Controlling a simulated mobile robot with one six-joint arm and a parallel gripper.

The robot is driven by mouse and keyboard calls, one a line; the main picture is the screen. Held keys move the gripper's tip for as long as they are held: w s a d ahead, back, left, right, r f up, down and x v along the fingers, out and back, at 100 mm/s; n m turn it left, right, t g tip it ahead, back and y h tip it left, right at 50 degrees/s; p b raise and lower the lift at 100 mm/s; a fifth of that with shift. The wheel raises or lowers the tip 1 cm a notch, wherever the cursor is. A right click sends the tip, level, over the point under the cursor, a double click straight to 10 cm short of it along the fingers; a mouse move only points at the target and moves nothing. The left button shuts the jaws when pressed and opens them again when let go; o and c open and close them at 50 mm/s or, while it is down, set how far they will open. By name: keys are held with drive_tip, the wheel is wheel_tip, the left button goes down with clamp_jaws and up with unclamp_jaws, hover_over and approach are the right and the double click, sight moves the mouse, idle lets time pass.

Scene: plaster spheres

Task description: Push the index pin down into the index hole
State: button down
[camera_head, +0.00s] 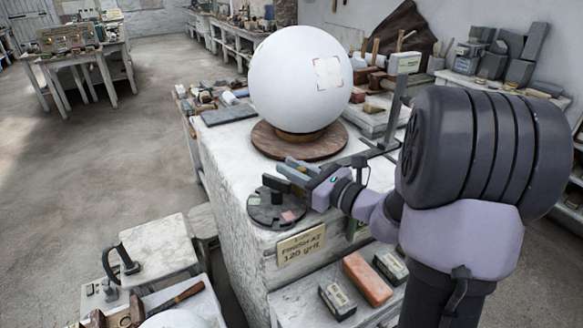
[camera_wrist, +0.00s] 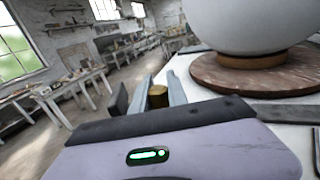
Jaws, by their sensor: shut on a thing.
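My gripper (camera_head: 291,176) reaches in from the right, low over a dark round plate (camera_head: 268,212) at the front corner of the white block. In the wrist view, its fingers (camera_wrist: 160,92) are shut on a short brass cylinder (camera_wrist: 158,97), which looks like the index pin. The pin's lower end is hidden, and I cannot tell whether it touches the plate or sits in a hole. The index hole is not clearly visible. A large white sphere (camera_head: 298,75) rests on a round brown wooden base (camera_head: 318,150) behind my gripper.
A label plate (camera_head: 300,246) is on the block's front face. Below are a reddish brick (camera_head: 368,279) and dark blocks on a shelf. Tools lie on a bench behind; open floor is at left.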

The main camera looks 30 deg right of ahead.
drive_tip(key=shift+f+b, duration=0.4)
drive_tip(key=shift+f, duration=0.05)
drive_tip(key=c, duration=1.2)
unclamp_jaws()
drive_tip(key=shift+r, duration=0.2)
wheel_tip(320, 180, up, 4)
drive_tip(key=p, duration=0.3)
drive_tip(key=shift+p, duration=0.35)
drive_tip(key=shift+f, duration=0.15)
